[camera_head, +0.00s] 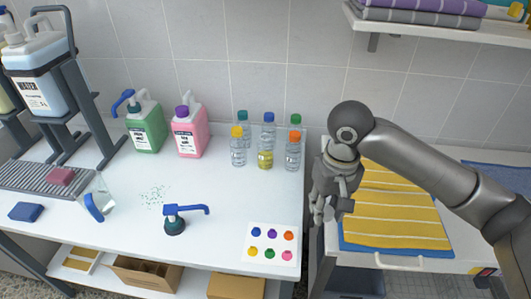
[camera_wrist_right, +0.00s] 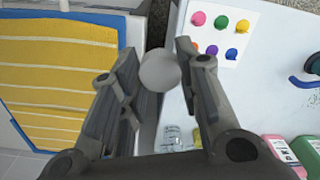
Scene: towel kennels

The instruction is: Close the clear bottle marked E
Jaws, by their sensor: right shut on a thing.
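Several small clear bottles stand in two rows by the wall in the head view, among them a yellow-capped one (camera_head: 238,151), an orange-capped one (camera_head: 293,155) and a front middle one with yellow at its base (camera_head: 265,161). I see no cap on that middle one. I cannot read an E on any of them. My right gripper (camera_head: 330,212) is right of the card, over the gap by the towel counter. It is shut on a pale round thing (camera_wrist_right: 160,70). My left gripper is out of view.
Green (camera_head: 147,128) and pink (camera_head: 188,131) jugs stand left of the bottles. Yellow striped towels (camera_head: 395,210) lie on the right counter. The worktop between pump and bottles is mostly clear.

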